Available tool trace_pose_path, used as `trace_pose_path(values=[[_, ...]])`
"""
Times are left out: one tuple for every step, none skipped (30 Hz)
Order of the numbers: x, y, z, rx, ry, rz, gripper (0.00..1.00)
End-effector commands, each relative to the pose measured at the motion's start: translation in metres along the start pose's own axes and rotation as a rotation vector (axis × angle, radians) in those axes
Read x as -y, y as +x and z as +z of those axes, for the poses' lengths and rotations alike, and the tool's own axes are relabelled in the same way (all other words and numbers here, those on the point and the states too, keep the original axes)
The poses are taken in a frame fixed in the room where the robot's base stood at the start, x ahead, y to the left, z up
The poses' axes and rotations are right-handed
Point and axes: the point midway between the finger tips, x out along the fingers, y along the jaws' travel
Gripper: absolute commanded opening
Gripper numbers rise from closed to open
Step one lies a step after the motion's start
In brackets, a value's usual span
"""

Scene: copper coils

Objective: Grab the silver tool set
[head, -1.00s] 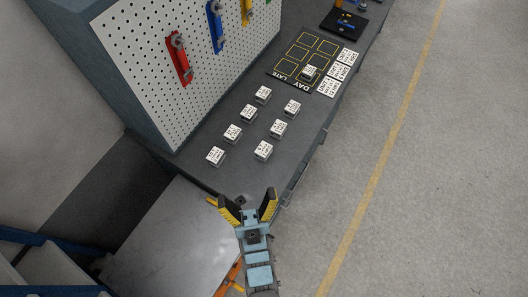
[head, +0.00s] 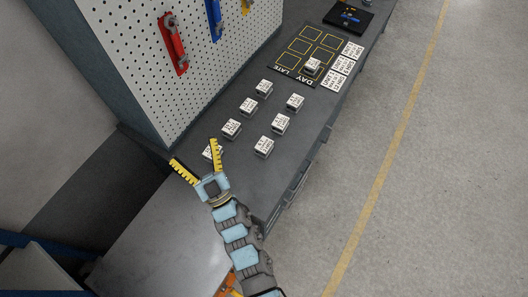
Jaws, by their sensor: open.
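My gripper (head: 193,152), with yellow fingers spread wide, is open and empty over the near left corner of the dark bench, in front of the pegboard. Its right finger partly covers a white-labelled block (head: 209,154); I cannot tell whether they touch. No object is clearly recognisable as a silver tool set. On the pegboard (head: 140,60) hang a red holder (head: 171,40) with a grey tool on it, a blue one (head: 214,18) and a yellow one (head: 246,5) at the top edge.
Several grey blocks with white labels, such as this one (head: 264,146), stand on the dark bench (head: 265,185). Farther back lie a marked mat (head: 291,54) with one block (head: 312,66), white label cards (head: 342,66) and a black tray (head: 337,23). The floor at right is clear.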

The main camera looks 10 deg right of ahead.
Motion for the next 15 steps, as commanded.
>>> trace_pose_path(values=[[0.008,-0.001,0.023,0.047,0.002,-0.014,0.91],[0.010,0.001,0.034,0.082,0.003,-0.017,0.91],[0.013,0.003,0.048,0.123,0.003,-0.021,0.91],[0.015,0.004,0.059,0.158,0.003,-0.023,0.91],[0.017,0.004,0.069,0.188,0.002,-0.023,0.91],[0.019,0.005,0.083,0.231,0.000,-0.022,0.91],[0.020,0.005,0.093,0.264,-0.004,-0.020,0.91],[0.021,0.005,0.102,0.292,-0.006,-0.016,0.91],[0.021,0.004,0.115,0.334,-0.012,-0.009,0.91],[0.021,0.004,0.123,0.361,-0.015,-0.004,0.91],[0.021,0.003,0.132,0.392,-0.018,0.004,0.91],[0.020,0.002,0.143,0.429,-0.025,0.016,0.91],[0.019,0.000,0.151,0.456,-0.028,0.026,0.91],[0.018,-0.001,0.159,0.485,-0.033,0.038,0.91],[0.016,-0.003,0.169,0.519,-0.039,0.056,0.91]])
